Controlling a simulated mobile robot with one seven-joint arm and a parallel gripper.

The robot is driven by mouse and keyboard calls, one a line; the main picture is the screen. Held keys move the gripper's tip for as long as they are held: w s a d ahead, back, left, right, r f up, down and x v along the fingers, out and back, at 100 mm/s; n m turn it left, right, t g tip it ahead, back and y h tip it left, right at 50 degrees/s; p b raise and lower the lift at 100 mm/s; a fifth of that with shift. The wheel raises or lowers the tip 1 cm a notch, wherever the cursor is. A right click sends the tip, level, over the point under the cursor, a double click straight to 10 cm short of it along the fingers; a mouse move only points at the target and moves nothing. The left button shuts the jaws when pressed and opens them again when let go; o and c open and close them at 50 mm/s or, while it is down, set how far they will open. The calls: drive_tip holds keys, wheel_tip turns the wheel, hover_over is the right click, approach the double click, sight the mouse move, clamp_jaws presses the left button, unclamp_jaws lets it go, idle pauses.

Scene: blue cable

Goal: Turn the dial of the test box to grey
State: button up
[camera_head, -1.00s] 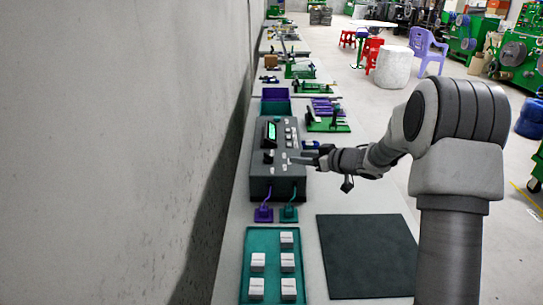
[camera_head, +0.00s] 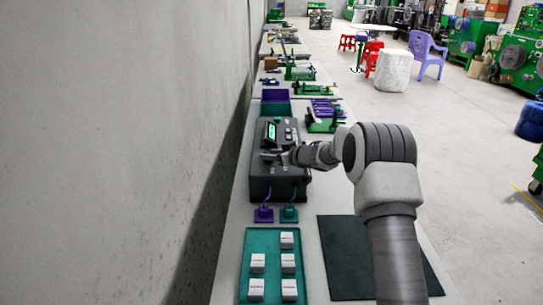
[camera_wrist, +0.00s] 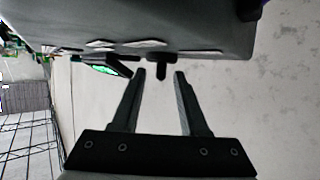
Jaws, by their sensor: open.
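The test box (camera_head: 262,188) is a dark grey case on the bench beside the wall, with a lit green screen (camera_head: 271,131) and pale labels on its top. In the wrist view the box (camera_wrist: 210,35) appears upside down along the top edge. A small dark knob, seemingly the dial (camera_wrist: 160,66), stands out from its face. My gripper (camera_wrist: 160,72) is open, one finger to each side of the knob in that view; contact cannot be told. In the head view my gripper (camera_head: 283,157) is over the box top from the right and hides part of it. The dial's setting is not readable.
Purple (camera_head: 263,214) and teal (camera_head: 289,214) plugs with cables stand before the box. A teal tray (camera_head: 272,263) with several white blocks and a dark mat (camera_head: 340,260) lie nearer. A purple-and-teal bin (camera_head: 275,96) stands behind the box. The wall rises close on the left.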

clamp_jaws()
drive_tip(key=p, duration=0.3)
drive_tip(key=shift+d+r+n+g, duration=0.1)
drive_tip(key=shift+r+n+g, duration=0.15)
drive_tip(key=shift+n+g, duration=0.15)
drive_tip(key=n+g+y+p, duration=0.1)
drive_tip(key=p, duration=0.2)
drive_tip(key=shift+w+f+y, duration=0.1)
drive_tip(key=shift+w+y, duration=0.05)
drive_tip(key=shift+y, duration=0.15)
drive_tip(key=shift+d+f+n+g+y+p, duration=0.15)
drive_tip(key=shift+n+g+y+p, duration=0.1)
drive_tip(key=shift+n+g, duration=0.2)
drive_tip(key=shift+a+f+n+g+y+p, duration=0.1)
drive_tip(key=shift+n+g+y+p, duration=0.1)
drive_tip(key=shift+n+g, duration=0.2)
drive_tip(key=shift+w+n+g+b, duration=0.1)
drive_tip(key=shift+n+g+b, duration=0.25)
drive_tip(key=shift+n+g, duration=0.1)
drive_tip(key=shift+d+f+n+g+y+b, duration=0.1)
drive_tip(key=shift+n+g+y+b, duration=0.6)
drive_tip(key=shift+b, duration=1.05)
drive_tip(key=shift+w+r+n+g+b, duration=0.1)
drive_tip(key=shift+r+n+g+b, duration=0.15)
drive_tip(key=shift+b, duration=0.2)
